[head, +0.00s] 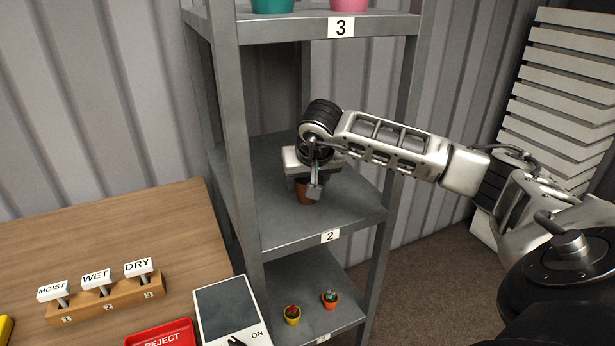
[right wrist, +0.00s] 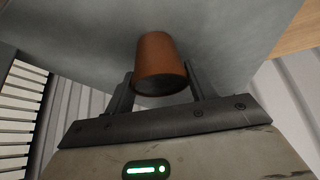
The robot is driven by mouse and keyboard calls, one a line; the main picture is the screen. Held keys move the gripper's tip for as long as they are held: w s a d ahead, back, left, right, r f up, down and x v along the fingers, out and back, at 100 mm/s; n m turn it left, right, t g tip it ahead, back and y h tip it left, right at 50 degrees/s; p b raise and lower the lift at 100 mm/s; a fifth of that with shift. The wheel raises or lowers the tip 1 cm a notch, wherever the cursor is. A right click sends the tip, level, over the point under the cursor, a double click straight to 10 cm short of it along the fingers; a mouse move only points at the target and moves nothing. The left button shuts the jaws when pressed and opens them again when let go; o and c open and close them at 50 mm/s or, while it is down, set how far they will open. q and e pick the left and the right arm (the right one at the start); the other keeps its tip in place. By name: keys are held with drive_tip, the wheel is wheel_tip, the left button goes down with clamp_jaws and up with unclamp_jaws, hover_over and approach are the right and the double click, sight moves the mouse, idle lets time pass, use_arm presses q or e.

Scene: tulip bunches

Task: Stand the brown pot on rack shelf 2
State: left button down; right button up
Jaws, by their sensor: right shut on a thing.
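The brown pot (head: 304,193) is at rack shelf 2 (head: 283,226), mostly hidden by my right gripper (head: 311,188) in the head view. In the right wrist view the pot (right wrist: 160,62) sits between the two dark fingers of my right gripper (right wrist: 160,92), which is shut on it. Grey shelf surface (right wrist: 225,35) shows behind the pot there. I cannot tell whether the pot's base touches the shelf. The shelf carries a white "2" label (head: 330,237) on its front edge. My left gripper is not in view.
Shelf 3 (head: 290,29) above holds a teal pot (head: 272,5) and a pink pot (head: 349,4). Rack posts (head: 232,130) flank my arm. A wooden table (head: 150,235) stands left.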

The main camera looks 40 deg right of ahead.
drive_tip(key=o, duration=1.1)
drive_tip(key=shift+f, duration=0.1)
drive_tip(key=shift+r, duration=0.3)
drive_tip(key=shift+s+a+r, duration=0.1)
drive_tip(key=shift+s+r, duration=0.05)
drive_tip(key=shift+r, duration=0.15)
drive_tip(key=v, duration=1.1)
